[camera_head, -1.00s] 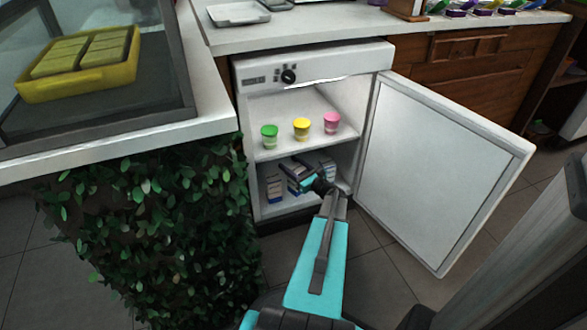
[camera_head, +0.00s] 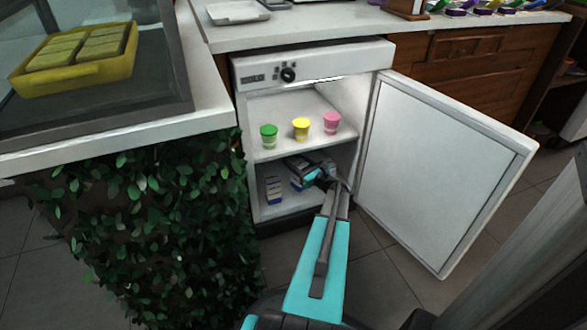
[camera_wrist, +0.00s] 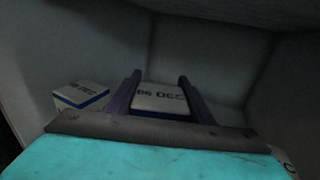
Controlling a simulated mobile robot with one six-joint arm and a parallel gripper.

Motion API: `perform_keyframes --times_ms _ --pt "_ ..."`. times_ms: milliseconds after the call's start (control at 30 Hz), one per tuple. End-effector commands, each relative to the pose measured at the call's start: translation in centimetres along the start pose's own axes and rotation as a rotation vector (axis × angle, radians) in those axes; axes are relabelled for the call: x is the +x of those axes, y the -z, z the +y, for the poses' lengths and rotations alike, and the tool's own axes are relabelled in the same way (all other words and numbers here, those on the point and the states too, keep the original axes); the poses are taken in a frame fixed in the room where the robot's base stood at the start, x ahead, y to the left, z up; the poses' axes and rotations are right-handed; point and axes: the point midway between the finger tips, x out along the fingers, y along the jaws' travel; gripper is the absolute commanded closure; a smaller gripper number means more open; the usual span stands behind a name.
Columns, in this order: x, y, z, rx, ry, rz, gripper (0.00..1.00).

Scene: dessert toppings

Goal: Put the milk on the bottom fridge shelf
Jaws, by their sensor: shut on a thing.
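A milk carton (camera_wrist: 160,97) with a white top marked "06 DEC" sits between the two fingers of my gripper (camera_wrist: 160,85) in the wrist view. My gripper is shut on it. In the head view my gripper (camera_head: 312,177) is inside the lower compartment of the open fridge (camera_head: 262,95), above its bottom shelf (camera_head: 290,207). The held carton seems raised and tilted there, partly hidden by my gripper. A second carton (camera_head: 273,189) stands at the left of the bottom shelf; a carton also shows at left in the wrist view (camera_wrist: 80,95).
Green (camera_head: 268,136), yellow (camera_head: 301,129) and pink (camera_head: 331,123) cups stand on the fridge shelf above my gripper. The fridge door (camera_head: 440,165) is open to the right. A leafy counter front (camera_head: 150,220) stands at left.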

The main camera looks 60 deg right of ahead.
Motion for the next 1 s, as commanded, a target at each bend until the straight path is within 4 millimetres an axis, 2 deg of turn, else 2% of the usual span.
perform_keyframes --times_ms 33,233,767,800,900,1000 --pt "0.0 1.1 0.1 0.001 -0.001 -0.001 1.0" --pt "0.0 2.7 0.1 0.001 -0.001 -0.002 1.0" --pt "0.0 3.1 0.2 0.001 -0.002 -0.002 1.0" --pt "0.0 3.2 0.2 0.001 -0.002 0.0 0.5" --pt "0.0 3.1 0.2 0.001 -0.002 0.0 0.35" --pt "0.1 3.1 0.2 0.001 -0.002 0.0 0.35"
